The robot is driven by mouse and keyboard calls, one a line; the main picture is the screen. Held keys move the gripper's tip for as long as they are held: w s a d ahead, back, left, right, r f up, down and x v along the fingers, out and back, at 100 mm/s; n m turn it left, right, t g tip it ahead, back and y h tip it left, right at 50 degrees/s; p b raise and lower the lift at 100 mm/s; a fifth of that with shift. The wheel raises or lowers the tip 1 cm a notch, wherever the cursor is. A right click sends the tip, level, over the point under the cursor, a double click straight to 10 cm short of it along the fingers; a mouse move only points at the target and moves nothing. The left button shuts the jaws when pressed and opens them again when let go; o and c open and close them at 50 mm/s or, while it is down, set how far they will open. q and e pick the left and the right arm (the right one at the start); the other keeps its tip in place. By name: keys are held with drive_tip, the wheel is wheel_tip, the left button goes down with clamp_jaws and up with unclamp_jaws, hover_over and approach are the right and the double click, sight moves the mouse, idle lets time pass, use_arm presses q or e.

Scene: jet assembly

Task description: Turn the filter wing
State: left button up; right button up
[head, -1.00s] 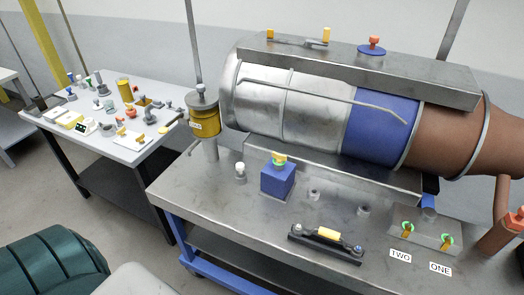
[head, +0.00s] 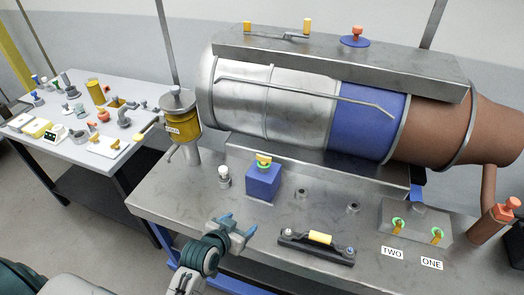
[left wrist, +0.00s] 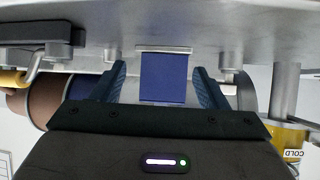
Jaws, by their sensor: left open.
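A blue block (head: 263,183) stands on the metal workbench (head: 160,190), with a yellow wing piece (head: 264,158) and a green ring on its top. My left gripper (head: 237,226) is open and empty, in front of the block and a little left of it, apart from it. In the left wrist view, which looks upside down, the blue block (left wrist: 163,78) shows between the two blue fingers of my left gripper (left wrist: 160,88). The wing is hidden there. Two more yellow wings with green rings, one by the TWO label (head: 398,226) and one by ONE (head: 436,236), sit at the right.
A large metal, blue and brown cylinder (head: 300,100) lies along the back. A yellow canister (head: 183,126) stands at the left. A black bar with a yellow handle (head: 320,238) lies right of my gripper. A small white-topped post (head: 224,175) stands left of the block.

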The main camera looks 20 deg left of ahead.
sight(263, 157)
use_arm(q)
drive_tip(key=w+d+r+n+t+y, duration=0.1)
drive_tip(key=w+r+t, duration=0.6)
drive_tip(key=w+r, duration=0.4)
drive_tip(key=w+p, duration=0.1)
drive_tip(key=w, duration=0.3)
drive_tip(key=w+p, duration=0.2)
drive_tip(key=w, duration=0.2)
drive_tip(key=shift+w+d+f, duration=0.15)
drive_tip(key=shift+f, duration=0.05)
drive_tip(key=shift+w+p, duration=0.35)
drive_tip(key=shift+w, duration=0.35)
use_arm(e)
drive_tip(key=r, duration=0.3)
drive_tip(key=shift+w+a+r, duration=0.2)
drive_tip(key=shift+w+r, duration=0.15)
drive_tip(key=shift+w, duration=0.05)
use_arm(q)
drive_tip(key=shift+f, duration=0.1)
drive_tip(key=shift+c, duration=0.2)
